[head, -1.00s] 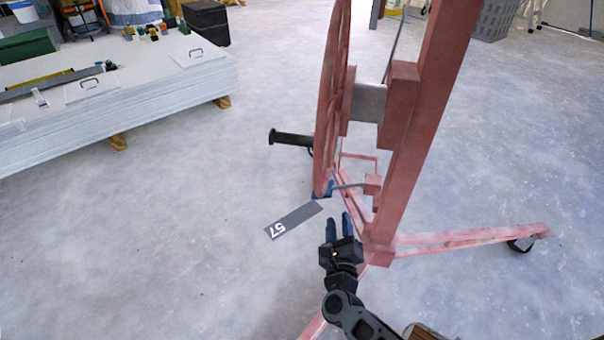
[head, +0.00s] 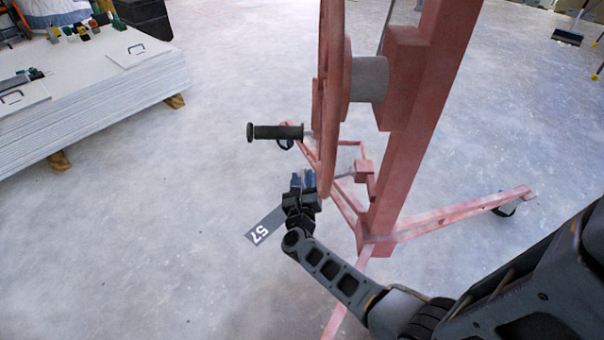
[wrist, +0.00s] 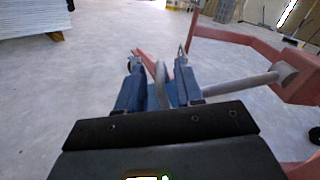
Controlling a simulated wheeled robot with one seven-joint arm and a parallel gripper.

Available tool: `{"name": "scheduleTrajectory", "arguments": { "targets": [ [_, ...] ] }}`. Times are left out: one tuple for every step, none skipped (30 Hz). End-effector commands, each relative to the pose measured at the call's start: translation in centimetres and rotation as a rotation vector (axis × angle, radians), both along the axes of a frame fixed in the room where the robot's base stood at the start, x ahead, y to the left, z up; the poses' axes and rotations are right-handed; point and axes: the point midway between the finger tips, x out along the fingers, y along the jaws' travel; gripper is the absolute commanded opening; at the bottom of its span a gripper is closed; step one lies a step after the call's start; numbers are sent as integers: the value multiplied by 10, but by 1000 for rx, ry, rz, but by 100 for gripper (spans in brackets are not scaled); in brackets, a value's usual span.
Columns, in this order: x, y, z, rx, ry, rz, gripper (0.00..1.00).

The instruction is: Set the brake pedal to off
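The pink panel lift (head: 410,130) stands upright, with its large wheel (head: 333,100) on the left. The brake pedal shows as a thin grey rod (head: 345,176) reaching left from a small pink bracket (head: 365,172) low on the mast. In the wrist view the grey rod (wrist: 238,87) runs from the right to behind my right finger. My gripper (head: 302,180) is low, just left of the wheel's bottom. In the wrist view my gripper (wrist: 158,85) has its blue fingers apart, with a narrow grey part between them. Whether they touch it, and the pedal's far end, I cannot tell.
A black crank handle (head: 277,132) sticks out left of the wheel, above my gripper. The lift's leg (head: 465,209) runs right along the floor. A grey tag marked 57 (head: 262,226) lies under my gripper. Stacked panels (head: 100,95) stand upper left. Floor between is clear.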

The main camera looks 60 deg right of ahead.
Motion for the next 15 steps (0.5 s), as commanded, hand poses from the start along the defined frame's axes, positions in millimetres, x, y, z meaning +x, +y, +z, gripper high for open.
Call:
{"name": "scheduleTrajectory", "arguments": {
  "targets": [
    [3, -8, -1, -1, 0, -3, 36],
    [5, -11, -1, 0, -1, -2, 36],
    [7, -15, -1, 0, -1, -2, 36],
    [8, -18, -1, 0, -1, -2, 36],
    [9, -21, -1, 0, -1, -2, 36],
    [11, -23, -1, 1, 0, -1, 36],
    [11, -25, -1, 1, 0, -1, 36],
    [12, -26, -1, 0, 0, 0, 36],
    [13, -27, -1, 0, 0, 1, 36],
    [13, -27, -1, 0, 0, 1, 36],
    [13, -28, 0, 0, 1, 1, 36],
    [13, -28, 0, 0, 1, 1, 36],
    [13, -28, 0, 0, 1, 1, 36],
    [13, -28, 0, 0, 1, 1, 36],
    [13, -28, 0, 0, 1, 1, 36]
  ]
}}
